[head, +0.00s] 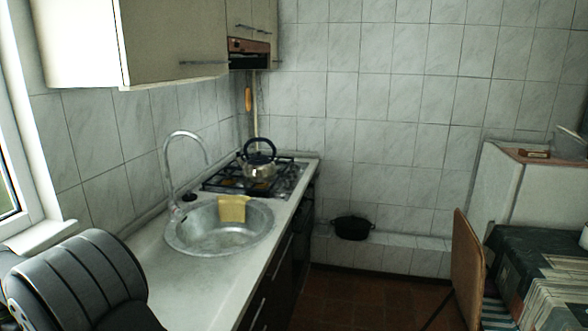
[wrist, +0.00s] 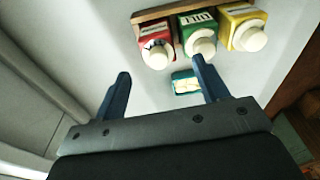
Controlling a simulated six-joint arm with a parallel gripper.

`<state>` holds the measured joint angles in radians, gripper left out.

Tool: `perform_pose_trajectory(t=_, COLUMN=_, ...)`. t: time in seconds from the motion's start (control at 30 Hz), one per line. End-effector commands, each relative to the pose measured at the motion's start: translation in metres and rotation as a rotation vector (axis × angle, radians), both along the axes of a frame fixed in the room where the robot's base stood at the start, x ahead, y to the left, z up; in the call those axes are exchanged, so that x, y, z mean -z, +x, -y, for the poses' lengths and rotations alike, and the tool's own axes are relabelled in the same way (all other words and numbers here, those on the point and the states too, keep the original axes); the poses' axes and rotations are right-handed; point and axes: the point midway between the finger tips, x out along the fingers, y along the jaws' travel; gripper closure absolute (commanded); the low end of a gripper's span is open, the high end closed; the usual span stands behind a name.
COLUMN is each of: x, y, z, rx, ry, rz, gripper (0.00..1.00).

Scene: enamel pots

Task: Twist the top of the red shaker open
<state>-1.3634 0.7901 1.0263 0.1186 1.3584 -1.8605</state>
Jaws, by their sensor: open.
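In the wrist view, the red shaker (wrist: 153,32) has a round white top (wrist: 156,57) that faces my camera. It is the leftmost of three similar coloured containers in a row. My gripper (wrist: 164,78) is open and empty, with its two blue fingers wide apart. The fingertips point toward the row, and the red shaker's top appears ahead of the gap between them, apart from both. The right fingertip overlaps the area just below the green container (wrist: 187,43). The head view shows neither the shaker nor my gripper's fingers.
A yellow container (wrist: 238,20) stands right of the green one, close beside it. A wooden strip (wrist: 150,13) runs along the row. A small teal item (wrist: 181,74) lies near the right finger. The head view shows a sink (head: 190,240), a kettle (head: 258,168) and a chair (head: 467,260).

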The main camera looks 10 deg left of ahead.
Motion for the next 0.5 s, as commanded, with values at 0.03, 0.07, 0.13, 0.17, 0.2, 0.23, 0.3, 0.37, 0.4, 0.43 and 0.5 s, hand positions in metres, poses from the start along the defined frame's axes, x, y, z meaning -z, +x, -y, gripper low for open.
perform_pose_trajectory(t=0.03, x=-0.006, y=0.0, z=0.0, rx=0.0, ry=0.001, rz=0.0, gripper=0.33)
perform_pose_trajectory(t=0.07, x=-0.009, y=0.0, z=0.0, rx=0.0, ry=0.002, rz=0.001, gripper=0.33)
perform_pose_trajectory(t=0.13, x=-0.016, y=0.0, z=-0.001, rx=0.0, ry=0.002, rz=0.001, gripper=0.33)
perform_pose_trajectory(t=0.17, x=-0.019, y=0.0, z=0.0, rx=0.0, ry=0.002, rz=0.001, gripper=0.33)
perform_pose_trajectory(t=0.2, x=-0.023, y=0.0, z=0.0, rx=0.0, ry=0.002, rz=0.001, gripper=0.33)
perform_pose_trajectory(t=0.23, x=-0.026, y=0.0, z=0.0, rx=0.0, ry=0.002, rz=0.001, gripper=0.33)
perform_pose_trajectory(t=0.3, x=-0.033, y=0.0, z=0.0, rx=0.0, ry=0.002, rz=0.001, gripper=0.33)
perform_pose_trajectory(t=0.37, x=-0.039, y=0.0, z=-0.001, rx=0.0, ry=0.003, rz=0.001, gripper=0.33)
perform_pose_trajectory(t=0.4, x=-0.042, y=0.0, z=-0.001, rx=0.0, ry=0.002, rz=0.001, gripper=0.33)
perform_pose_trajectory(t=0.43, x=-0.044, y=0.0, z=0.0, rx=0.0, ry=0.002, rz=0.0, gripper=0.33)
perform_pose_trajectory(t=0.5, x=-0.047, y=0.0, z=0.0, rx=0.0, ry=0.0, rz=0.0, gripper=0.33)
